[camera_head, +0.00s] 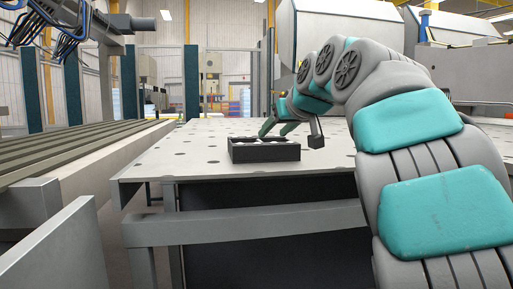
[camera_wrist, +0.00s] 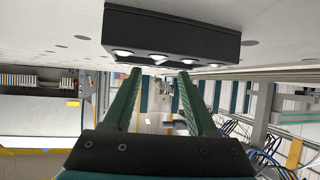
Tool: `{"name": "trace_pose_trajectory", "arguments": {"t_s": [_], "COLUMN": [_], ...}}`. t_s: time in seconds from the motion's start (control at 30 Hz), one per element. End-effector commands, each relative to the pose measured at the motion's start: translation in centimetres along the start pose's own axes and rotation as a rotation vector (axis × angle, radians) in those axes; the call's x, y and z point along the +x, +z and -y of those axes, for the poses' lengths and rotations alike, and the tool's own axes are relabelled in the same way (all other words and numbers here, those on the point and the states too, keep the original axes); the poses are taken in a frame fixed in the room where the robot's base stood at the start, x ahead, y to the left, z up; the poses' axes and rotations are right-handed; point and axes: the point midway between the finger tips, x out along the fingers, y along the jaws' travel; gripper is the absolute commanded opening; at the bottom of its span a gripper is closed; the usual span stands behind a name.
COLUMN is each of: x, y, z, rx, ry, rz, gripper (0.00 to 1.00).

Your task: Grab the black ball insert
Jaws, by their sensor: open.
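The black ball insert (camera_head: 264,151) is a low black block on the perforated table, close to its front edge. Pale rounded balls show in its top. In the wrist view the insert (camera_wrist: 170,35) appears upside down at the top, with a row of shiny balls along its edge. My gripper (camera_head: 273,133) is just behind and above the insert in the head view, with green fingers slanting down. In the wrist view my gripper (camera_wrist: 158,72) has its two fingers apart, with nothing between them. The fingertips are near the insert; I cannot tell whether they touch it.
The table top (camera_head: 190,158) is flat, pale and dotted with holes, otherwise clear around the insert. A grey rail (camera_head: 245,222) runs along the table's front. A slatted conveyor-like bed (camera_head: 75,150) lies at the left. Large machine housings stand behind at the right.

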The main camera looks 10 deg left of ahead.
Motion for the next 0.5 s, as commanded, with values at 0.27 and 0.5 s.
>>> {"name": "trace_pose_trajectory", "arguments": {"t_s": [0.27, 0.5], "x": [2.5, 4.7], "y": [-0.1, -0.3], "z": [-0.1, 0.1], "rx": [0.001, -0.001], "ry": [0.001, 0.002], "rz": [0.001, 0.000], "gripper": [0.58, 0.58]}}
